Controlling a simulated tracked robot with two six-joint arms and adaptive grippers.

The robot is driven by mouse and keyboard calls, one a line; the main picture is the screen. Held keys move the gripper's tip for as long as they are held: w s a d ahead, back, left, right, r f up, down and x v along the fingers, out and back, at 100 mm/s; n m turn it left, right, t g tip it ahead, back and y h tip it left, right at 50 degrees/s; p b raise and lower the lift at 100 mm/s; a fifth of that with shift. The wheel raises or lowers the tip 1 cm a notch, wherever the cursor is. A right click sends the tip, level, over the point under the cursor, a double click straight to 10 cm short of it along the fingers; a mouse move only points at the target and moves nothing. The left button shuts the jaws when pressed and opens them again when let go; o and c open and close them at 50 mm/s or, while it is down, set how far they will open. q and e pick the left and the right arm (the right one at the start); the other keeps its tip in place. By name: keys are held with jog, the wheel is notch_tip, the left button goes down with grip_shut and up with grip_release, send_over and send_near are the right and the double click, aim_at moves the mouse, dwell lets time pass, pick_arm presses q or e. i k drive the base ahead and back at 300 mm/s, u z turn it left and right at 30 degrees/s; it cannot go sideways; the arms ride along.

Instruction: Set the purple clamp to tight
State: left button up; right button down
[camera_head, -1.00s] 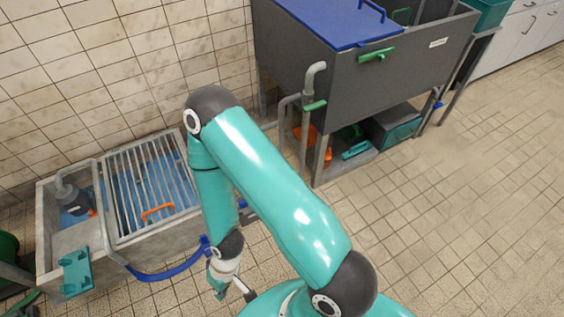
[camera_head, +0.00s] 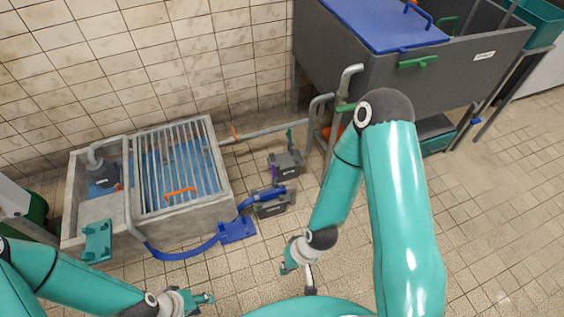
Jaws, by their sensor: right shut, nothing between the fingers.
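A small purple part (camera_head: 273,172), which looks like the purple clamp, sits at the left side of a dark grey box (camera_head: 290,160) on the floor, right of the concrete basin. It is too small to tell how its lever stands. My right gripper (camera_head: 286,268) points down-left in front of my base, below and apart from the box, shut and empty. My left gripper (camera_head: 204,300) is at the lower edge, apart from the purple part. Its fingers are too small and partly cut off to tell if they are open.
The concrete basin (camera_head: 185,222) with a metal grate (camera_head: 165,150) stands left against the wall. A blue hose (camera_head: 185,253) runs past a blue plate (camera_head: 237,230) to a second grey box (camera_head: 270,206). A grey tank (camera_head: 440,85) stands at the back right. Floor on the right is clear.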

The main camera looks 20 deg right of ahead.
aim_at(273, 168)
jog(key=z, duration=0.05)
jog(key=i, duration=1)
jog(key=u, duration=0.05)
